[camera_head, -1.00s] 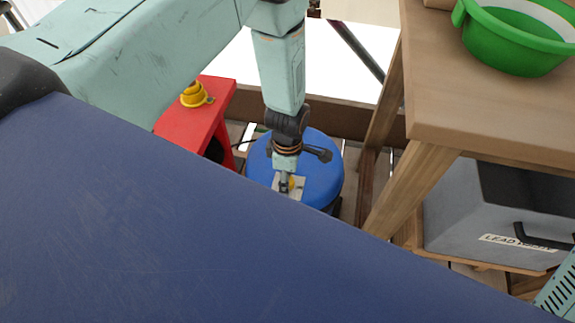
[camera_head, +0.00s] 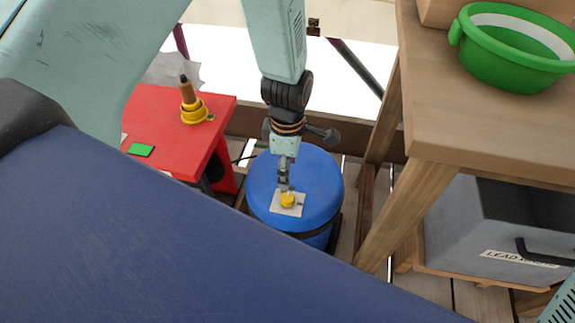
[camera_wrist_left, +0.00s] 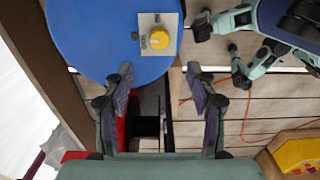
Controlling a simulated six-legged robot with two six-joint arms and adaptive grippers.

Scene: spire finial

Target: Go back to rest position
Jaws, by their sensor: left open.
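My left gripper (camera_head: 284,186) hangs over the blue barrel (camera_head: 263,205), close to a yellow knob (camera_head: 288,200) on a pale plate. In the left wrist view its two fingers stand apart with nothing between them (camera_wrist_left: 160,82). There the knob (camera_wrist_left: 159,38) and the barrel lid (camera_wrist_left: 90,35) lie beyond the fingertips, towards the top. In the head view I cannot tell whether the gripper touches the knob. My right gripper is not in view.
A red table (camera_head: 165,108) left of the barrel bears a yellow ring with a brown upright piece (camera_head: 189,93) and a green pad (camera_head: 142,150). A wooden table (camera_head: 490,125) with a green basin (camera_head: 505,72) stands right. A grey box (camera_head: 480,225) sits beneath it.

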